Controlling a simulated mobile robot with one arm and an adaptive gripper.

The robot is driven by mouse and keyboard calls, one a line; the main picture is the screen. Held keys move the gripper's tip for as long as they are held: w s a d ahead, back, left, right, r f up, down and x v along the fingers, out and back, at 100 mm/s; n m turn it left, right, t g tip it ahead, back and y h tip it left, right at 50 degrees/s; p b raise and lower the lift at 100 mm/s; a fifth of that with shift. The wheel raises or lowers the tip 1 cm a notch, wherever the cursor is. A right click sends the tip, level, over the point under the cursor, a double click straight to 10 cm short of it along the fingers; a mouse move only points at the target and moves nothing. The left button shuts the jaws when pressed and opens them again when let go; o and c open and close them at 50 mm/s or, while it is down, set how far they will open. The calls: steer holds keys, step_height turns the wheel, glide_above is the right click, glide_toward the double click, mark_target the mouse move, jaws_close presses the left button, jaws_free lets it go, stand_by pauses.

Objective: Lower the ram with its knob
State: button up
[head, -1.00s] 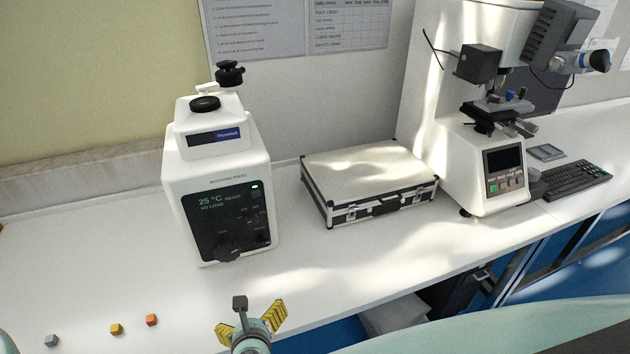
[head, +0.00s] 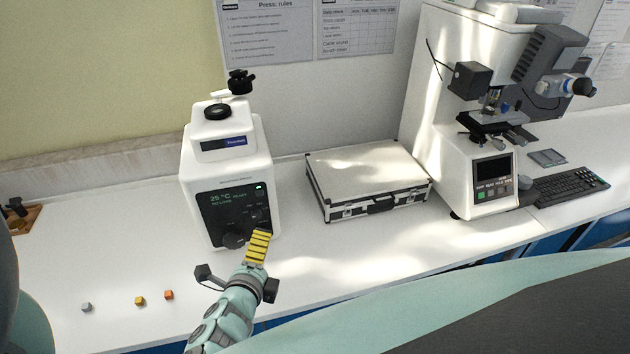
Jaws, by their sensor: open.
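The white mounting press (head: 199,178) stands upright on the bench at the left. Its front panel shows 25 °C, a second line that seems to read no load, and small controls. A black knob (head: 234,241) sits low on the panel, partly beside my gripper's tip. On top are a black round cap (head: 217,112) and a black knob (head: 240,82) on a white arm. I cannot tell which knob works the ram, and the ram is hidden. My gripper (head: 257,247) is open and empty, in front of the panel's lower right. One yellow-padded finger shows; the other is hidden.
A silver-edged case (head: 367,172) lies right of the press. A microscope-like hardness tester (head: 478,170) and keyboard (head: 571,187) stand farther right. A wooden tray (head: 27,221) is at the left edge.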

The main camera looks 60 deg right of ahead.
steer(key=r, duration=0.1)
steer(key=r+n+p, duration=0.1)
steer(key=r, duration=0.1)
steer(key=r+n+h, duration=0.1)
steer(key=r, duration=0.1)
steer(key=shift+w+t, duration=0.25)
steer(key=shift+t, duration=0.15)
